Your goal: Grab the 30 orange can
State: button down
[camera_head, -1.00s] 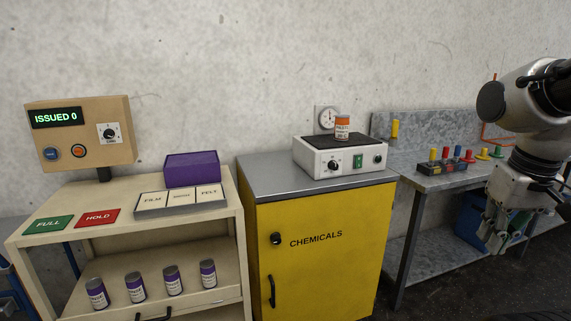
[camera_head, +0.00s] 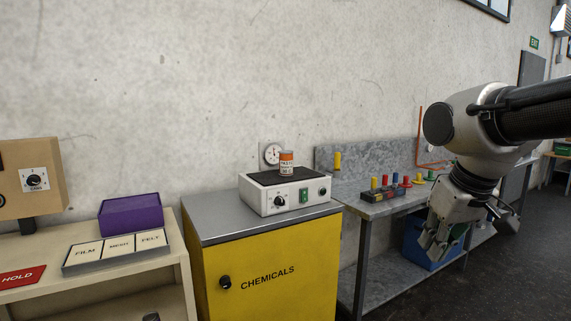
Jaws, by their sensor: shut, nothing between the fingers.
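One can with an orange top and a white label band (camera_head: 286,163) stands upright on the dark top of a white hotplate-like device (camera_head: 263,200). The label print is too small to read fully. The device rests on the grey top of the yellow CHEMICALS cabinet (camera_head: 270,278). My gripper (camera_head: 434,247) hangs at the right, in front of the grey workbench, well apart from the can. It points down, its fingers are shut and it holds nothing.
A grey workbench (camera_head: 365,207) at the right bears coloured pegs in a dark block (camera_head: 386,192). A blue bin (camera_head: 425,243) sits beneath it.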

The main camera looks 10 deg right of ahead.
aim_at(286, 156)
jog(key=u, duration=0.4)
jog(key=i+l+u, duration=0.35)
jog(key=l, duration=0.2)
jog(key=i+l+u, duration=0.2)
jog(key=l+u, duration=0.15)
jog(key=l, duration=0.25)
jog(key=i+l, duration=0.1)
jog(key=l, duration=0.55)
jog(key=i+l, duration=0.15)
jog(key=l, duration=0.15)
